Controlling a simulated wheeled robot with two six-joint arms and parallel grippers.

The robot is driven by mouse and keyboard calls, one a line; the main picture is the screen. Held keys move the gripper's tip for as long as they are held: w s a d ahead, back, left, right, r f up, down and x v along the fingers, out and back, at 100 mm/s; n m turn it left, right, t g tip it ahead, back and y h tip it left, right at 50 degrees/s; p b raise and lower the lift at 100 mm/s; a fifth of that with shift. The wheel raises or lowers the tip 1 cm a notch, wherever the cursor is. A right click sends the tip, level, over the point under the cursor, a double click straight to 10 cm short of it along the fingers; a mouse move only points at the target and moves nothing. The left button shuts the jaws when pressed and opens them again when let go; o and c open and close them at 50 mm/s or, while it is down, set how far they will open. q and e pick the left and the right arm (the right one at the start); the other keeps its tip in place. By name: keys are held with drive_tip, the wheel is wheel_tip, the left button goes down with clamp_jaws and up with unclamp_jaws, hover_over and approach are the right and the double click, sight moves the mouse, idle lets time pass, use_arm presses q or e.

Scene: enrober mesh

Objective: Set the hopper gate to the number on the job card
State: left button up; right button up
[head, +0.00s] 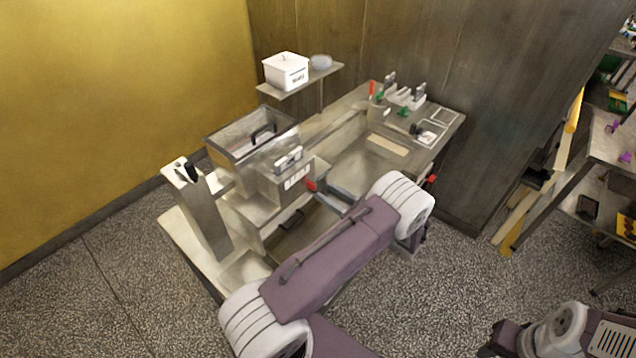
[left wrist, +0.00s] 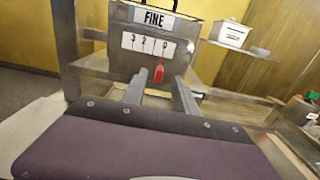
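The hopper box (left wrist: 125,62) has a plate reading FINE (left wrist: 153,17) and a white number scale (left wrist: 149,45), where I read 3, 2 and 0. Its red gate tab (left wrist: 159,73) hangs below the scale's right end, near the 0. In the head view the tab (head: 311,186) shows at the hopper's right side. My left gripper (left wrist: 160,84) is open, with one finger on each side of the tab in the wrist view; I cannot tell if they touch it. It also shows in the head view (head: 338,195). My right gripper (head: 503,338) is low at right, unclear. No readable job card shows.
A white lidded box (head: 286,71) stands on a shelf at the back. A bin with a dark handle (head: 250,137) is behind the hopper. White framed panels (head: 432,131) and small green parts lie at the table's right end. A shelf rack stands at far right.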

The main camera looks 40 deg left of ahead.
sight(315, 185)
use_arm(q)
drive_tip(key=a, duration=0.2)
drive_tip(key=a+p, duration=0.1)
drive_tip(key=a, duration=0.1)
drive_tip(key=shift+w+a, duration=0.2)
drive_tip(key=shift+a, duration=0.05)
clamp_jaws()
idle(1.1)
